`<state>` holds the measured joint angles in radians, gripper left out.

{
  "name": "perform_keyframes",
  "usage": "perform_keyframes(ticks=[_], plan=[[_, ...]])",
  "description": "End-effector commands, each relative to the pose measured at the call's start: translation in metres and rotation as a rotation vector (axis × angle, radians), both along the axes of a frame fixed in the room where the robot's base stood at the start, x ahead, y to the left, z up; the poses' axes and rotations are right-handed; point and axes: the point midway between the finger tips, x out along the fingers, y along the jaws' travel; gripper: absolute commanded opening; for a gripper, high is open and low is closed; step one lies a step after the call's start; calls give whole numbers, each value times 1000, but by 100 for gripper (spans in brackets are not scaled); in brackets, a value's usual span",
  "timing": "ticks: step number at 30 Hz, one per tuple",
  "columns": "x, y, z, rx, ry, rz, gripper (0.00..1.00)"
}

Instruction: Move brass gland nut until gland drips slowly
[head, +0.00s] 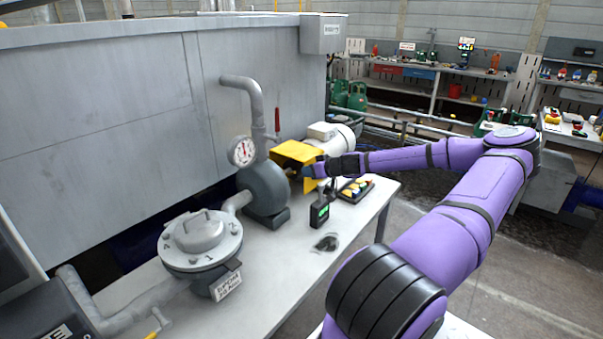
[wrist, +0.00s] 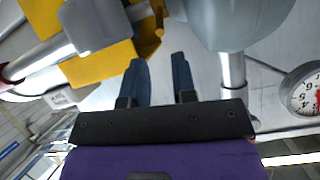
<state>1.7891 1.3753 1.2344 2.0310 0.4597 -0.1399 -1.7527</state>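In the wrist view, a small brass-coloured piece (wrist: 158,14), which looks like the gland nut, shows at the top, between the yellow guard (wrist: 105,62) and the grey pump body (wrist: 232,22). My gripper (wrist: 158,62) has its two dark fingers spread apart, with nothing between them, short of the brass piece. In the head view my gripper (head: 308,172) is beside the yellow guard (head: 297,152), just right of the grey pump (head: 265,188). The nut cannot be made out there. No drip can be made out in either view.
A pressure gauge (head: 243,151) stands above the pump, and a round lidded housing (head: 200,240) is at front left. A green-screened device (head: 320,213) and a button box (head: 356,189) sit on the bench (head: 285,262) near my gripper.

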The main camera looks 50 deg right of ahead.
Motion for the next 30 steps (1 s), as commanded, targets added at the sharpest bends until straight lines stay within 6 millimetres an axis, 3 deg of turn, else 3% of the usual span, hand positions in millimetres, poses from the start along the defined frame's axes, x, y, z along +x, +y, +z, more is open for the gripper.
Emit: perform_keyframes(ticks=[3, 9, 30], plan=[[-18, -2, 8, -2, 1, -1, 25], [-33, -2, 15, 0, 0, -1, 25], [-33, 0, 16, 0, 3, 5, 25]])
